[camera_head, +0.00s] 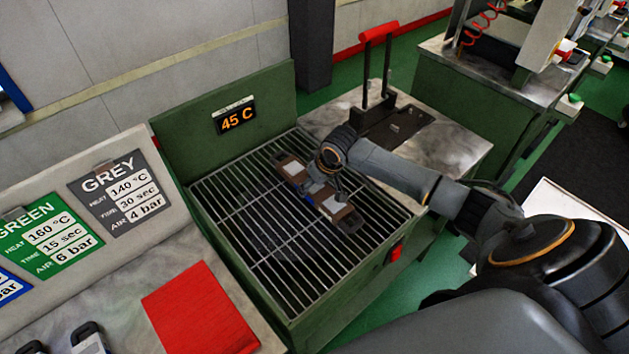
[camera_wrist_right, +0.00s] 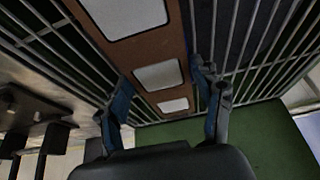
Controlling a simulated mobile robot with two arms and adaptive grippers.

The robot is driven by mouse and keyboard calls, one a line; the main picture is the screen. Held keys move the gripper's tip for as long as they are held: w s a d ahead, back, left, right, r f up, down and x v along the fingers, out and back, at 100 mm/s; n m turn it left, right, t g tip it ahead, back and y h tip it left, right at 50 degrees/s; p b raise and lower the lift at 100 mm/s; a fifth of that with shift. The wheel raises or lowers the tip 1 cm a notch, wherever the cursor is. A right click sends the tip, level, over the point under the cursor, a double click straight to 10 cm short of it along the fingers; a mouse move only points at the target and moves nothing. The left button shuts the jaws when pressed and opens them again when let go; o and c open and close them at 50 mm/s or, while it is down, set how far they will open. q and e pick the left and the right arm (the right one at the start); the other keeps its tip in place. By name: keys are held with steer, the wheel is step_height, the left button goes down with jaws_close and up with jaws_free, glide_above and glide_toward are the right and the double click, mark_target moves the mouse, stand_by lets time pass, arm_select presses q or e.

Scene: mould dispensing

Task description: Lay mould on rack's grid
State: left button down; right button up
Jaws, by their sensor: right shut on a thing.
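The mould (camera_head: 337,207) is a long brown plate with pale square windows and dark ends. It lies flat over the rack's grid (camera_head: 262,250), towards the grid's right side. Whether it touches the bars or hangs just above them I cannot tell. My right gripper (camera_head: 318,193) is shut on the mould near its middle and hides part of it. In the right wrist view the mould (camera_wrist_right: 150,50) runs between two blue-padded fingers, with the grid bars behind it. My left gripper is not in view.
The green rack has a tall back panel (camera_head: 180,140) with a "45 C" display (camera_head: 236,118). A dark press with a red handle (camera_head: 379,31) stands on the metal table to the right. A red mat (camera_head: 200,310) lies at the front left. The grid's left part is clear.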

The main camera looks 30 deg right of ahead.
steer(key=shift+w, duration=0.1)
steer(key=o, duration=1.4)
steer(key=shift+f, duration=0.25)
steer(key=o, duration=0.4)
steer(key=shift+r, duration=0.1)
steer(key=shift+r, duration=0.1)
steer(key=b+v, duration=0.1)
steer(key=v, duration=1.1)
